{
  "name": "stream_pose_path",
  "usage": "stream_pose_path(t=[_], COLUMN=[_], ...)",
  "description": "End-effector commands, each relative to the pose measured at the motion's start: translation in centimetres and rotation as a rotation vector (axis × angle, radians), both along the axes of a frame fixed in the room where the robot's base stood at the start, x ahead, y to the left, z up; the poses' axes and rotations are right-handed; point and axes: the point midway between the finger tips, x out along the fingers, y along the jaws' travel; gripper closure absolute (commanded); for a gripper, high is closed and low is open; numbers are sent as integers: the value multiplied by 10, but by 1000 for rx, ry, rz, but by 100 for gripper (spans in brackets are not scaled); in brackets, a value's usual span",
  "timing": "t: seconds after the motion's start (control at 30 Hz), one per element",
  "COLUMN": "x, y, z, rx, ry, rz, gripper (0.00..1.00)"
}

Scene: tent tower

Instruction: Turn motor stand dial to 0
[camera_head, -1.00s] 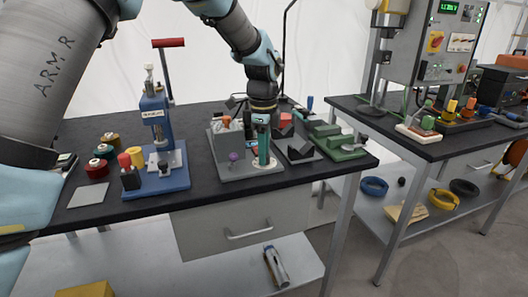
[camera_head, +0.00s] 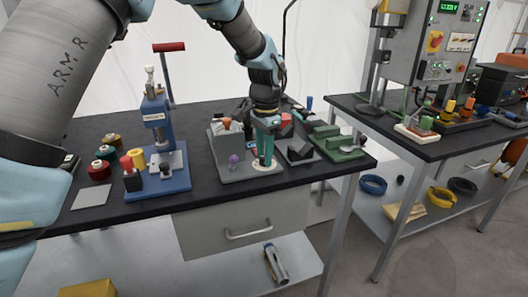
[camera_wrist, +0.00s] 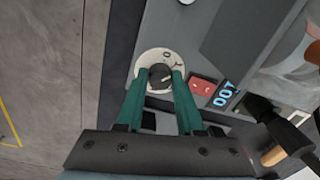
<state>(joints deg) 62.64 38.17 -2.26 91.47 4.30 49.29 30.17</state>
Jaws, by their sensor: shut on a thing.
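The motor stand (camera_head: 229,164) is a grey unit on the bench in the head view. Its dial is a dark round knob (camera_wrist: 159,75) on a pale disc (camera_wrist: 150,62) with marks, seen in the wrist view. A "0" mark shows at the disc's upper part. My gripper (camera_head: 265,160) points down over the disc, and its green fingers (camera_wrist: 160,84) are shut on the knob from both sides. The fingers hide part of the knob and disc. Beside the disc is a red part (camera_wrist: 203,87) and a blue display reading about 007 (camera_wrist: 225,93).
A blue press (camera_head: 160,150) with a red handle stands to the left. Several spools (camera_head: 104,160) sit at the left. A second bench (camera_head: 420,150) with equipment is at the right.

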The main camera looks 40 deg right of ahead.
Motion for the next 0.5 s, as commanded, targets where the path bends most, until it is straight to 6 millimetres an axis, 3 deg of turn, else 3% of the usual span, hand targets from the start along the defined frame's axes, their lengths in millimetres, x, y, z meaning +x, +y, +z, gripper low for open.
stream_pose_path(t=[0.5], x=[-1], y=[-1], z=[1], rx=[-1], ry=[0], rz=[472], gripper=[100])
